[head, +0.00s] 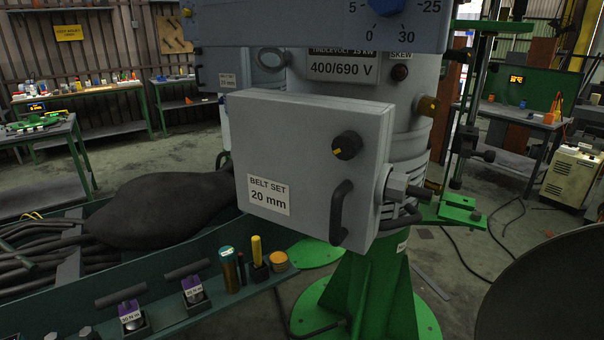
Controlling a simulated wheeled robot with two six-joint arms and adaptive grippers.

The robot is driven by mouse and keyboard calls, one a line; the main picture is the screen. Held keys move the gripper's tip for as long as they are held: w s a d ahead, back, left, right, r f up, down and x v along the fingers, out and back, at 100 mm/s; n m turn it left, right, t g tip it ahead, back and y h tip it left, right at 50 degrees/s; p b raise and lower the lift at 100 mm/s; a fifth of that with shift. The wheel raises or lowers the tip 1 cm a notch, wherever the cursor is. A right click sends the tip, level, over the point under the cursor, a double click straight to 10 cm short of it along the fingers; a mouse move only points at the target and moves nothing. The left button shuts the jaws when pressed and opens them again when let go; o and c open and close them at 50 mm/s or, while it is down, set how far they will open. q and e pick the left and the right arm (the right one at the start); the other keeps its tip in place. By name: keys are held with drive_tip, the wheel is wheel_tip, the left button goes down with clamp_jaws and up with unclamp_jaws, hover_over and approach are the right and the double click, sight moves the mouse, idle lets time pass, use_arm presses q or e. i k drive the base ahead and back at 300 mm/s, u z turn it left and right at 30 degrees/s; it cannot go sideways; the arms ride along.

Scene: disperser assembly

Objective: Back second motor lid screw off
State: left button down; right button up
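A grey motor housing (345,70) with a "400/690 V" label stands at the centre, behind a pale grey box (310,125) marked "BELT SET 20 mm". The box has a black knob (347,145), a black handle (340,212) and a metal shaft fitting (397,186) on its right side. I cannot make out a lid screw, and the box and the upper panel hide much of the motor. Neither of my grippers is in view.
A dark round surface (545,290) fills the lower right. Open floor (445,270) lies right of the green stand (365,290).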

sight(345, 146)
drive_tip(key=z, duration=2.6)
drive_tip(key=i, duration=1)
drive_tip(key=u, duration=3.6)
drive_tip(key=k, duration=0.35)
drive_tip(key=z, duration=1.15)
